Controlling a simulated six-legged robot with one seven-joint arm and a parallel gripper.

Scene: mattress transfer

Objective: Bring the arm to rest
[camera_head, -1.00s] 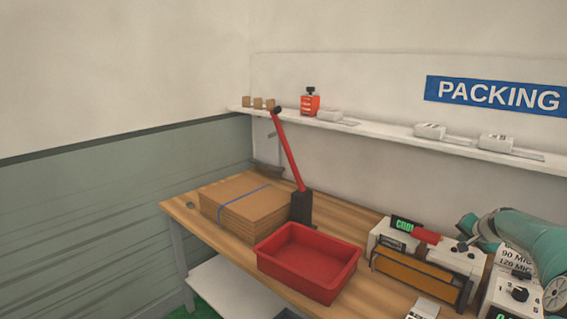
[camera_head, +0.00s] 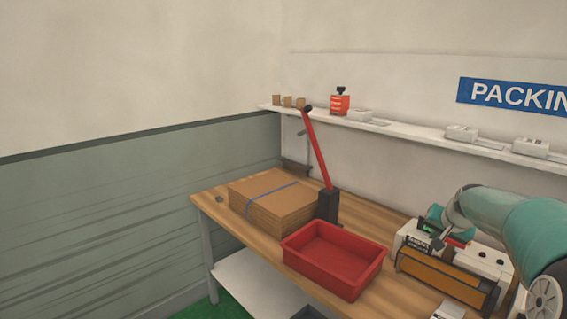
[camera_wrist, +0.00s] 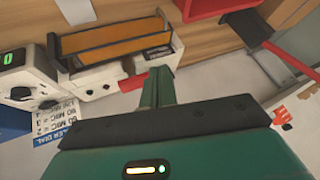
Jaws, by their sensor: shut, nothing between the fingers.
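My arm reaches in from the right edge of the head view. My gripper (camera_head: 440,229) is small and partly hidden there, in front of the white machine with an orange front panel (camera_head: 447,279). In the wrist view my gripper (camera_wrist: 158,80) shows as green fingers closed together, with nothing between them. That view also shows the machine's orange panel (camera_wrist: 118,43) to the left of the fingers, and a small red part (camera_wrist: 132,83) near them. I cannot tell how far the fingers are from the machine.
A red tray (camera_head: 333,283) stands on the wooden bench (camera_head: 227,221), left of the machine. A cardboard stack (camera_head: 270,205) and a red lever on a dark base (camera_head: 317,150) are behind it. A wall shelf (camera_head: 420,133) holds small items.

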